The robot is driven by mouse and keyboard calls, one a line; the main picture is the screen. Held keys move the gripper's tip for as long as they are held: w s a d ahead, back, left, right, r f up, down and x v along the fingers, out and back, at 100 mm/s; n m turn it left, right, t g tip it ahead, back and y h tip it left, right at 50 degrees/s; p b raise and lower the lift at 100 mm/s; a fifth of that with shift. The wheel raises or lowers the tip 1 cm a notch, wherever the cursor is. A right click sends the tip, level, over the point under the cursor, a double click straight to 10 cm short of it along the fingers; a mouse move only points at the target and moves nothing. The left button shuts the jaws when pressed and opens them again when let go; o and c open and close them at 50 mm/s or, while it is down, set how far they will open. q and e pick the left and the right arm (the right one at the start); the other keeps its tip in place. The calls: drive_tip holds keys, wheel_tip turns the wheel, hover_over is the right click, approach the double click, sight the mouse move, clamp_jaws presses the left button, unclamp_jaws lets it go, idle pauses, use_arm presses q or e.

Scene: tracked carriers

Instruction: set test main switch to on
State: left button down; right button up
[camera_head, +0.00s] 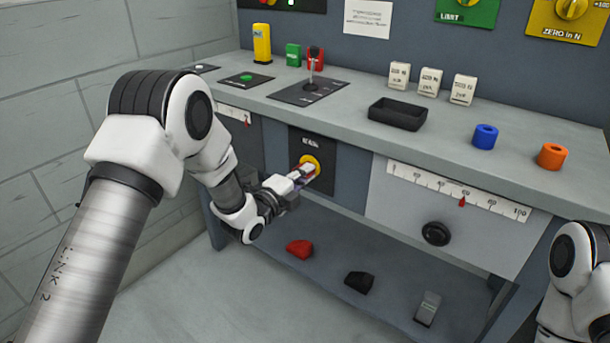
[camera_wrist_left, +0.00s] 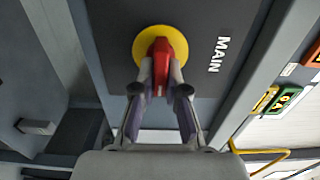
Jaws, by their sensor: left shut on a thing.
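The main switch is a red handle on a round yellow plate (camera_head: 313,160), set in a dark panel on the bench front. In the left wrist view the red handle (camera_wrist_left: 161,66) stands out from the yellow disc (camera_wrist_left: 143,53), beside the label "MAIN" (camera_wrist_left: 218,55). My left gripper (camera_head: 300,176) reaches the switch from the left and front. In the left wrist view its two fingers (camera_wrist_left: 160,85) are shut on the red handle, one on each side. The on and off marks cannot be read. My right gripper is out of view; only part of my right arm shows.
The bench top (camera_head: 350,108) overhangs the switch panel. On it stand a lever plate (camera_head: 308,92), a black tray (camera_head: 397,114), a blue ring (camera_head: 485,136) and an orange ring (camera_head: 552,156). Red (camera_head: 300,249) and black (camera_head: 359,281) pieces lie on the lower shelf. A black knob (camera_head: 436,234) sits right.

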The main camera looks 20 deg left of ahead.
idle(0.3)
use_arm(q)
drive_tip(key=c, duration=1.2)
unclamp_jaws()
drive_tip(key=v, duration=1.2)
